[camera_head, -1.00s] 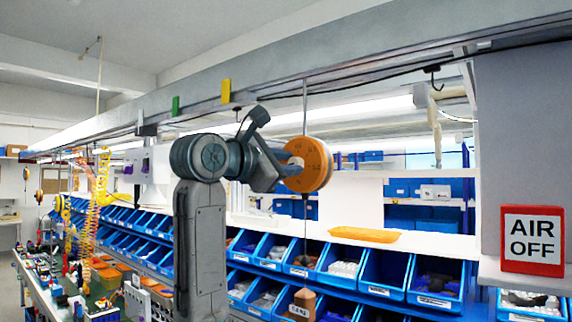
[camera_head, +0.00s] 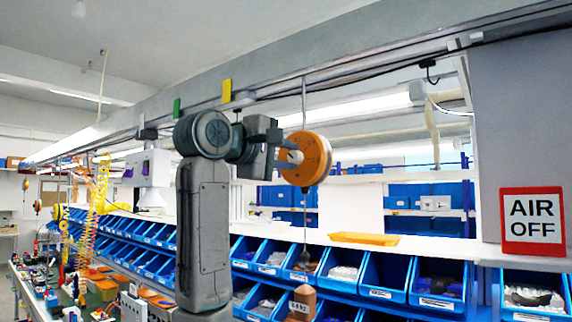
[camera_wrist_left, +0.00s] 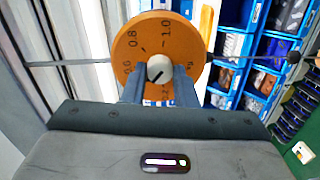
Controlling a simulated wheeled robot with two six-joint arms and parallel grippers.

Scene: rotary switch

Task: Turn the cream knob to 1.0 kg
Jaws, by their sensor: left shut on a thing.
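The cream knob (camera_wrist_left: 159,68) sits at the centre of a round orange dial (camera_wrist_left: 134,52). The dial also shows in the head view (camera_head: 316,160), hanging on a thin rod. In the wrist view, 0.8 is at the dial's upper left and 1.0 at its upper right. A dark line on the knob slants toward the lower left, away from the 1.0 mark. My left gripper (camera_wrist_left: 158,76) is shut on the knob, one finger on each side. In the head view, my left gripper (camera_head: 291,156) reaches the dial from the left. My right gripper is not in view.
A grey rail (camera_head: 350,70) runs above the dial. Blue bins (camera_head: 386,277) line the shelf below, with an orange tray (camera_head: 364,239) above them. An AIR OFF sign (camera_head: 532,220) stands at the right. A wooden weight-like block (camera_head: 302,302) hangs below the dial.

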